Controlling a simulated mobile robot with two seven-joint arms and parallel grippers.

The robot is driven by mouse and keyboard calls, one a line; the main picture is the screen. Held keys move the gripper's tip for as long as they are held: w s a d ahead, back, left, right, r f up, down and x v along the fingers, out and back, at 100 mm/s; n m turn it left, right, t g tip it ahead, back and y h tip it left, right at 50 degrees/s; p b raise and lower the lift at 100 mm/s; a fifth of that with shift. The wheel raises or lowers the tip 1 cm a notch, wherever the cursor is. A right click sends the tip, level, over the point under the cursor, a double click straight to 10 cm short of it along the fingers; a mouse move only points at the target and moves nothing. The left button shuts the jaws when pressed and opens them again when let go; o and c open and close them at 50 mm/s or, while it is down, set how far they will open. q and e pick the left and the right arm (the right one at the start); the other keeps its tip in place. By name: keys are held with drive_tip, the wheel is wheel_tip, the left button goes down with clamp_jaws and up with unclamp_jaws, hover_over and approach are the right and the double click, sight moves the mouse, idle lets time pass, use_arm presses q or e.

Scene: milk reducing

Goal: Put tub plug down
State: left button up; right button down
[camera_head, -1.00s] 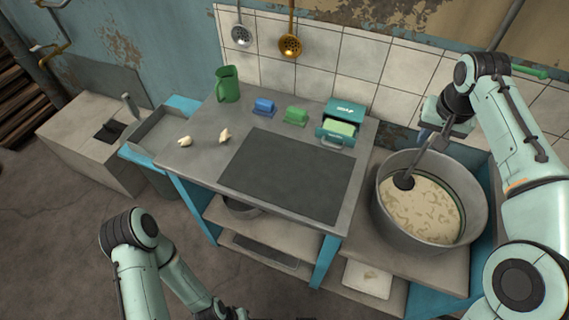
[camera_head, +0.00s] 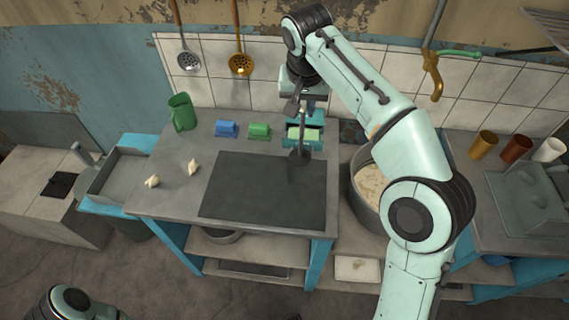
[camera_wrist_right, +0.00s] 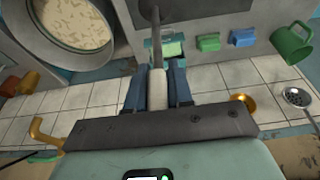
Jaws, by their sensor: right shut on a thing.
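The tub plug (camera_head: 300,157) is a long rod with a dark round disc at its lower end. My right gripper (camera_head: 304,103) is shut on its upper end; the wrist view shows the fingers (camera_wrist_right: 160,88) on both sides of its pale handle (camera_wrist_right: 159,90). The plug hangs roughly upright, with its disc at the top right corner of the dark mat (camera_head: 260,195), in front of the soap box. I cannot tell whether the disc touches the counter. The tub (camera_head: 357,192) of pale curdled milk is right of it, partly hidden by my right arm. My left gripper is out of view.
A teal soap box (camera_head: 318,140), green block (camera_head: 259,131), blue block (camera_head: 227,129) and green mug (camera_head: 181,112) line the counter's back. Two pale pieces (camera_head: 193,167) lie left of the mat. The mat is mostly clear. Cups (camera_head: 516,149) stand far right.

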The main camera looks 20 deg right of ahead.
sight(301, 153)
wheel_tip(301, 153, down, 10)
drive_tip(key=b, duration=0.3)
drive_tip(key=shift+s+d+f, duration=0.1)
drive_tip(key=shift+f, duration=0.15)
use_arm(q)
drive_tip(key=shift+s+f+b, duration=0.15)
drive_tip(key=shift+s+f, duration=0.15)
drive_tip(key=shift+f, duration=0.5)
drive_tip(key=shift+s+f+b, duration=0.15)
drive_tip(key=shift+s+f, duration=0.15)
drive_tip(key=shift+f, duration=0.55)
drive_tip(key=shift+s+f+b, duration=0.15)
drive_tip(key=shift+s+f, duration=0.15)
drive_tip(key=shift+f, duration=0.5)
use_arm(e)
drive_tip(key=shift+f, duration=2.55)
drive_tip(key=shift+f, duration=0.15)
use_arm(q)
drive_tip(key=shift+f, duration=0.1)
use_arm(e)
drive_tip(key=c, duration=1)
unclamp_jaws()
